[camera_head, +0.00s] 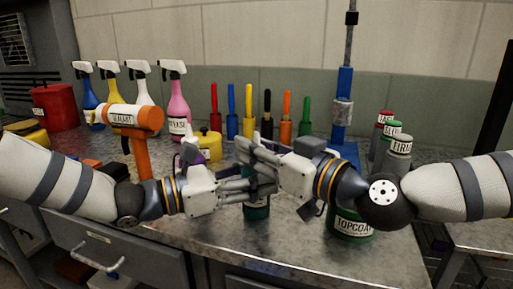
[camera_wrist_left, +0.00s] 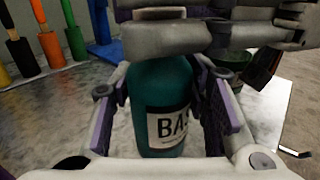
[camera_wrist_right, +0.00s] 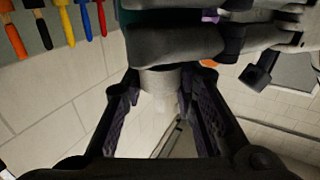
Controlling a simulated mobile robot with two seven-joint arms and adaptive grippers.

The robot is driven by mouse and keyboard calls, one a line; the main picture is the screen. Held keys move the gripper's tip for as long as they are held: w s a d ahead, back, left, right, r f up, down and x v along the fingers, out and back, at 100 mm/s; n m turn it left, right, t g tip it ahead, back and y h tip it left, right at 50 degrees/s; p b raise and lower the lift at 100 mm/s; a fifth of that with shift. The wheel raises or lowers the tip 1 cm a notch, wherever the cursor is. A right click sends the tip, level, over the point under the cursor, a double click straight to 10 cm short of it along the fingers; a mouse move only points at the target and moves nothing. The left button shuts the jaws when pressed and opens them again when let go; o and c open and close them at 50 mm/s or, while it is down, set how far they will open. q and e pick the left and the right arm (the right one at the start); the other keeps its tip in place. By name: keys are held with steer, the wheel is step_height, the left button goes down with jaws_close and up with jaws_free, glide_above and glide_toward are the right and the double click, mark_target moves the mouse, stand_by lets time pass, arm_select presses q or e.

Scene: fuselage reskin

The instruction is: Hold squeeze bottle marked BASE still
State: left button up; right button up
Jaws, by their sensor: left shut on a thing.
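The teal squeeze bottle marked BASE (camera_wrist_left: 158,75) stands upright between the fingers of my left gripper (camera_wrist_left: 160,95), which is shut on its body. In the head view the bottle (camera_head: 257,208) is mostly hidden by my left gripper (camera_head: 245,183) and my right gripper (camera_head: 255,160). My right gripper is higher, at the bottle's top. In the right wrist view a pale grey cap or nozzle (camera_wrist_right: 160,82) lies between its spread fingers (camera_wrist_right: 162,95), under the teal body. I cannot tell whether they press on it.
A green-based TOPCOAT container (camera_head: 350,225) stands right, near the bench's front edge. An orange SEALANT tool (camera_head: 140,118) is left. Spray bottles (camera_head: 178,105), upright coloured tools (camera_head: 248,110), a blue post (camera_head: 342,110) and several small bottles (camera_head: 398,152) stand behind.

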steer(key=shift+s+a+r+m+t+h, duration=0.1)
steer(key=shift+a+m+t+h, duration=0.05)
steer(key=shift+m+t+h, duration=0.2)
jaws_close()
steer(key=shift+m+t+h, duration=0.25)
steer(key=shift+h, duration=0.2)
arm_select(q)
steer(key=shift+d, duration=0.1)
arm_select(e)
steer(key=m+t+h, duration=0.2)
steer(key=m+h, duration=0.1)
steer(key=h, duration=0.1)
steer(key=m+t+h, duration=0.1)
steer(key=h, duration=0.1)
steer(key=m+h, duration=0.2)
steer(key=h, duration=0.1)
steer(key=shift+m+t, duration=0.3)
steer(key=shift+t, duration=0.1)
arm_select(q)
steer(key=shift+s, duration=0.1)
arm_select(e)
steer(key=shift+m+h, duration=1.5)
steer(key=shift+h, duration=1.1)
steer(key=shift+d+h, duration=0.2)
steer(key=shift+h, duration=0.1)
steer(key=o, duration=1.1)
jaws_free()
